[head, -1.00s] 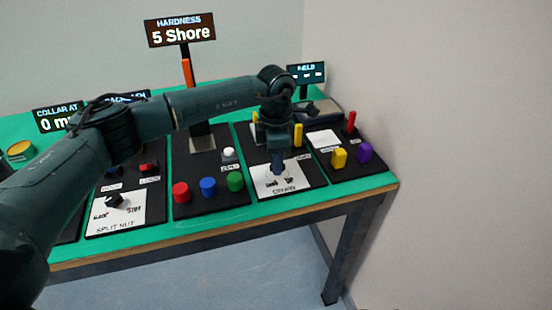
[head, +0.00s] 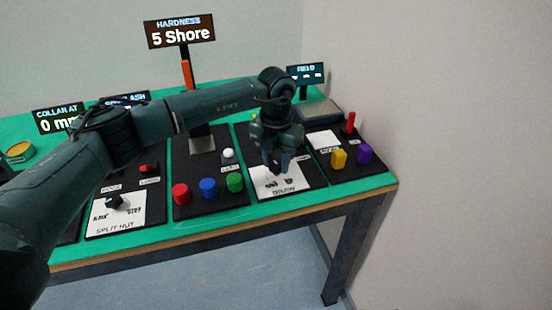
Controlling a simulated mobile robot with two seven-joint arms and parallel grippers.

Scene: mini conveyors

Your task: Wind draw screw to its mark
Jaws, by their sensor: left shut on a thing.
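My left gripper (head: 277,168) reaches down over the white-faced panel (head: 298,178) at the right of the bench. Its fingers are shut on a small dark knob there, which I take for the draw screw. The fingers hide most of the knob, so I cannot read where it points. The panel has dark marks and a label along its front edge, too blurred to read surely. My right gripper is not in view.
Red (head: 181,194), blue (head: 208,187) and green (head: 235,183) buttons sit left of the gripper. Yellow (head: 339,159) and purple (head: 365,154) pieces stand at right. The hardness display (head: 180,32) reads 5 Shore. A split nut panel (head: 128,212) lies at left. A wall borders the right.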

